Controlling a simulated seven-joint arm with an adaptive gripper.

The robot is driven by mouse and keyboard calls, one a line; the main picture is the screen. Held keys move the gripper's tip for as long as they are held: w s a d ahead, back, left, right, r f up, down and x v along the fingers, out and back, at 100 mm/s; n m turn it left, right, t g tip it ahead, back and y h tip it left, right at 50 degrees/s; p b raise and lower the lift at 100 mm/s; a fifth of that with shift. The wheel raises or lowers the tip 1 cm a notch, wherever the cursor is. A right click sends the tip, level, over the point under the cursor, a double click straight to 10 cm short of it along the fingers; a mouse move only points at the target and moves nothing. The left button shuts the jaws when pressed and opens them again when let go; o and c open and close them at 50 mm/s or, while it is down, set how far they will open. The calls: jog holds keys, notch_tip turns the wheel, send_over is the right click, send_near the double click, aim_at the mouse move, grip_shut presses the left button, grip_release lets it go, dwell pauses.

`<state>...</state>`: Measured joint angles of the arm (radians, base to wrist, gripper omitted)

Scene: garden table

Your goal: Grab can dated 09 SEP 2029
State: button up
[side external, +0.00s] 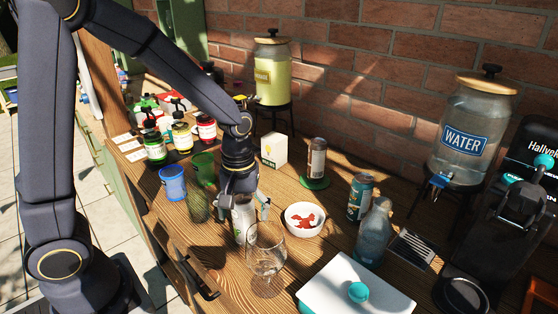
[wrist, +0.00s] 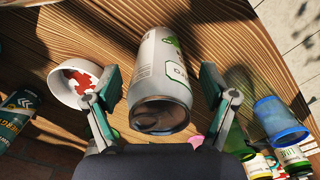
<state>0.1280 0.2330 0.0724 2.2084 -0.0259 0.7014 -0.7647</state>
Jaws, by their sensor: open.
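A white and silver can with green print (wrist: 165,65) stands between the two fingers of my gripper (wrist: 161,78) in the wrist view, its metal lid toward the camera. A narrow gap shows between the can and each finger. In the side external view the white can (side external: 243,222) stands upright on the table below my gripper (side external: 246,200), partly covered by it and a wine glass. A teal can (side external: 361,197) stands farther right; it also shows at the left edge of the wrist view (wrist: 17,116). I cannot read a date on either can.
A wine glass (side external: 266,252) stands close in front of the white can. A white bowl with red pieces (side external: 304,219) is just right. Green glasses (side external: 198,203) and a blue cup (side external: 173,184) are left. A blue-grey bottle (side external: 373,236) stands beside the teal can.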

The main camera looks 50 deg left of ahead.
jog(key=shift+f, duration=0.7)
jog(key=c, duration=1.5)
